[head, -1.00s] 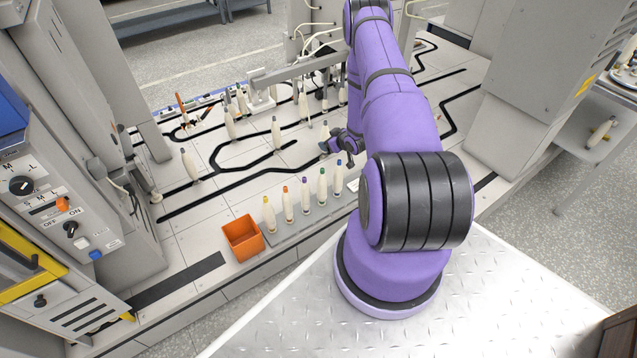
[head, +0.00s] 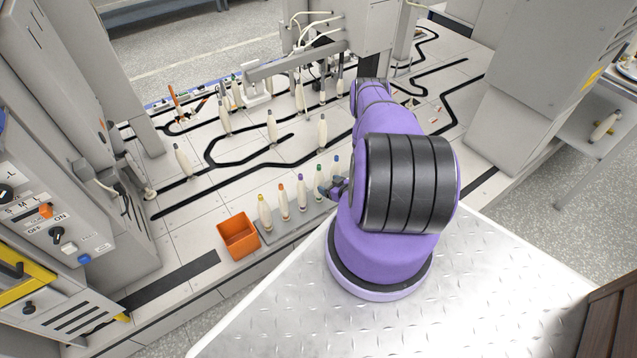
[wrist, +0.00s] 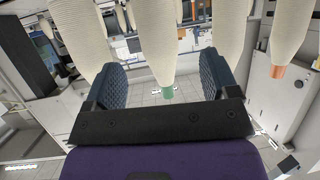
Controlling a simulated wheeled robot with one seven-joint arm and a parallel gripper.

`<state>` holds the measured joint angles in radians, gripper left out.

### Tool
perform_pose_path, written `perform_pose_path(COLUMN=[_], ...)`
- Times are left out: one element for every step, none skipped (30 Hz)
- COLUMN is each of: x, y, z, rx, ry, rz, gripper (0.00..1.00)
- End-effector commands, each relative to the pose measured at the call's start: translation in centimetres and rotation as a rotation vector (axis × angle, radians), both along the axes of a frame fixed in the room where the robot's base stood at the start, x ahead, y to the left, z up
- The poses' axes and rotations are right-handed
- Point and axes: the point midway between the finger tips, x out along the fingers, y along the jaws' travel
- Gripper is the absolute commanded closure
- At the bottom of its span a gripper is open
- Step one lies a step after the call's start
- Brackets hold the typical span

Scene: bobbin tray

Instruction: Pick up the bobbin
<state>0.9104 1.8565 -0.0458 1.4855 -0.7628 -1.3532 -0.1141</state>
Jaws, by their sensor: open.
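Several cream bobbins with coloured tips stand upright in a row on a grey tray (head: 283,228). The green-tipped bobbin (head: 319,182) is in this row, between the purple-tipped one (head: 302,193) and the blue-tipped one (head: 337,165). My gripper (head: 334,187) is low beside the green-tipped bobbin. In the wrist view, the green-tipped bobbin (wrist: 160,45) stands between the two open fingers of my gripper (wrist: 161,75), with a visible gap on each side. Its picture is upside down there. The fingers are not closed on anything.
An orange bin (head: 238,237) stands left of the row, past the yellow-tipped bobbin (head: 264,213). The orange-tipped bobbin (head: 284,203) is also in the row. Other bobbins stand farther back among black floor tracks. A grey machine (head: 520,110) stands at the right.

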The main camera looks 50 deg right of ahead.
Motion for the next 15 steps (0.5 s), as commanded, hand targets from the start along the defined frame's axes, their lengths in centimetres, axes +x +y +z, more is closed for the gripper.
perform_pose_path(x=[0.7, 1.0, 1.4, 1.6, 1.8, 1.9, 2.0, 2.2, 2.4, 2.7, 2.9, 3.4, 3.8, 4.2, 4.7], y=[0.0, -0.1, -0.1, -0.2, -0.2, -0.2, -0.2, -0.2, -0.3, -0.3, -0.3, -0.4, -0.5, -0.6, -0.7], z=[-0.3, -0.4, -0.5, -0.6, -0.7, -0.8, -0.8, -0.9, -1.1, -1.2, -1.4, -1.7, -1.9, -2.1, -2.4], rx=[-0.002, -0.001, -0.002, -0.002, -0.002, -0.001, 0.0, 0.0, -0.001, -0.001, -0.001, -0.001, -0.001, -0.002, -0.002], ry=[-0.001, -0.001, -0.001, -0.001, -0.001, 0.0, 0.001, 0.001, 0.001, 0.0, 0.0, 0.0, 0.0, -0.001, -0.001], rz=[0.002, 0.003, 0.002, 0.002, 0.002, 0.001, 0.001, 0.001, 0.0, 0.0, 0.001, 0.0, 0.0, 0.001, 0.001], gripper=[0.2, 0.2, 0.2, 0.2, 0.2, 0.2, 0.2, 0.2, 0.2, 0.2, 0.2, 0.2, 0.2, 0.2, 0.2])
